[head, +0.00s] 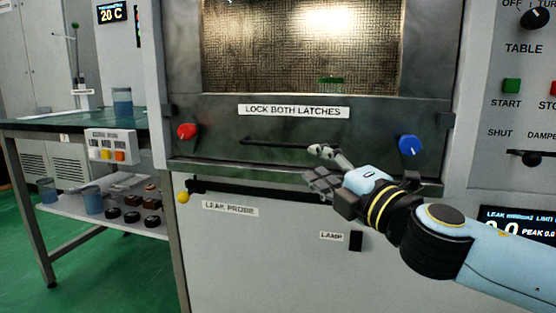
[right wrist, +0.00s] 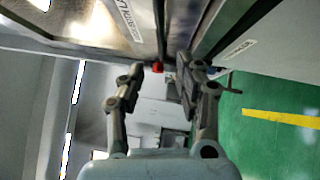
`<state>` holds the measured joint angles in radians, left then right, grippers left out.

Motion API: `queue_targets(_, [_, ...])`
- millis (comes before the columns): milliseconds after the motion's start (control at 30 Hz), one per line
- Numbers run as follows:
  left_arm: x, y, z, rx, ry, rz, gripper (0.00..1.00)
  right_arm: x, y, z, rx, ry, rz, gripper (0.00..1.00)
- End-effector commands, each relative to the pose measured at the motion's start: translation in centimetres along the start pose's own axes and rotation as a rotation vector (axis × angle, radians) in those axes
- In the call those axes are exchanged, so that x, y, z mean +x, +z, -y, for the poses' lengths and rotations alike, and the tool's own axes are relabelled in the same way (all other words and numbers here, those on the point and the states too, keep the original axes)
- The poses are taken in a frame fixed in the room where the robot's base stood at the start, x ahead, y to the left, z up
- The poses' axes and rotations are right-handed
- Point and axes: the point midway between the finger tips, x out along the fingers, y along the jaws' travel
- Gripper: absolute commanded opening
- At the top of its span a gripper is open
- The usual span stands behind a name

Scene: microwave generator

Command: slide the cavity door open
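The cavity door (head: 215,115) is a dark metal panel with a lit mesh window (head: 300,45) and a "LOCK BOTH LATCHES" label. A thin black handle bar (head: 265,143) runs across it under the label. A red latch knob (head: 187,131) is at its left and a blue latch knob (head: 409,146) at its right. My right gripper (head: 318,168) is in front of the door's lower part, by the handle's right end. Its fingers are apart in the right wrist view (right wrist: 163,72), with nothing clearly held. Whether a finger touches the handle cannot be told. My left gripper is out of view.
The control panel (head: 515,120) stands at the right. A green-topped table (head: 60,124) with a beaker (head: 122,103) and button box (head: 110,146) is at the left.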

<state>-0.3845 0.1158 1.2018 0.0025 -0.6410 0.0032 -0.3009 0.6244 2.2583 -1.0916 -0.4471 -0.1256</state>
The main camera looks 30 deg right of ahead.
Motion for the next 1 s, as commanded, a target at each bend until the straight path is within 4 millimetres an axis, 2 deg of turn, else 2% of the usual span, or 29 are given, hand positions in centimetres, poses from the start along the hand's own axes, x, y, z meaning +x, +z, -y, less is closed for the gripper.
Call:
queue_targets(133, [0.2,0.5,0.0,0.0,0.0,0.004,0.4,1.4,0.1,0.0,0.003,0.001,0.004,0.34])
queue_targets(233, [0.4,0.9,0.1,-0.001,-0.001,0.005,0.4,3.2,0.1,-0.2,0.007,0.004,0.004,0.34])
queue_targets(400, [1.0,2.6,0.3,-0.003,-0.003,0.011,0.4,6.7,0.1,-0.2,0.006,0.002,0.005,0.34])
queue_targets(600, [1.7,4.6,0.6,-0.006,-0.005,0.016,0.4,9.7,0.1,-0.1,0.006,0.0,0.003,0.34])
queue_targets(767, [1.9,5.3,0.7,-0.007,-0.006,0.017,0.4,10.7,0.0,0.1,0.004,-0.001,0.001,0.34])
queue_targets(1000, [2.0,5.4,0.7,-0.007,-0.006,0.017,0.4,10.8,0.0,0.2,0.003,-0.002,0.001,0.34])
